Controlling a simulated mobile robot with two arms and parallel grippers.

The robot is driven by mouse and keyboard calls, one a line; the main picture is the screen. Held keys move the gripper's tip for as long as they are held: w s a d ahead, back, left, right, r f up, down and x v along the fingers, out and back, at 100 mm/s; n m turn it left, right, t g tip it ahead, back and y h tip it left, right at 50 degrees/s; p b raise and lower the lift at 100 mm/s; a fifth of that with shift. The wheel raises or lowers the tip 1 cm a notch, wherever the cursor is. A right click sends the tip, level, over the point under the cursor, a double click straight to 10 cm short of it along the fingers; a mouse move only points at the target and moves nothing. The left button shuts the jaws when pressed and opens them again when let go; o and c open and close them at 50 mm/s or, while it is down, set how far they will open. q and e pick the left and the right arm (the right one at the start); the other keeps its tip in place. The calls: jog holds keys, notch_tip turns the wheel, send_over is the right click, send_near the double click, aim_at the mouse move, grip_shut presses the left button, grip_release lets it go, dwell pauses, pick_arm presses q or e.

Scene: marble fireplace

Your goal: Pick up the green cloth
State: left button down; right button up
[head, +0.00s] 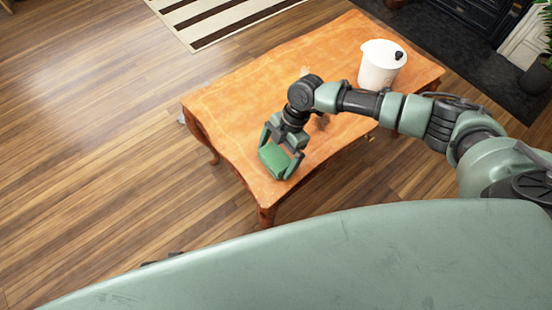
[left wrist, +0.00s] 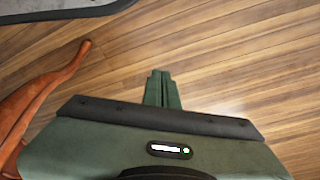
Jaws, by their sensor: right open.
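The green cloth (head: 273,160) lies on the wooden table (head: 232,101) near its front left edge. It looks like a small flat square. My right gripper (head: 280,158) reaches down over the cloth, with its fingers open on either side of it. Whether the fingers touch the cloth cannot be told. The fingers and wrist cover part of the cloth. My left gripper (left wrist: 161,78) shows in the left wrist view, its fingers together and empty above the floor.
A white bucket-like container (head: 378,66) stands at the table's far right. A small brownish item (head: 322,122) lies partly hidden behind my right arm. A curved table leg (left wrist: 40,95) is left of my left gripper. A striped rug (head: 220,18) lies beyond the table.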

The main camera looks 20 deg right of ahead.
aim_at(276, 156)
jog(key=c, duration=1.1)
jog(key=shift+r, duration=0.1)
jog(key=shift+r, duration=0.25)
pick_arm(q)
jog(key=s+a+f+p, duration=0.1)
jog(key=s+f+p, duration=0.2)
jog(key=s+f, duration=0.4)
notch_tip(276, 156, down, 3)
jog(key=shift+s+r+g+p, duration=0.2)
jog(key=shift+g+p, duration=0.15)
jog(key=shift+g, duration=0.05)
pick_arm(e)
notch_tip(276, 156, up, 19)
jog(key=shift+r, duration=0.2)
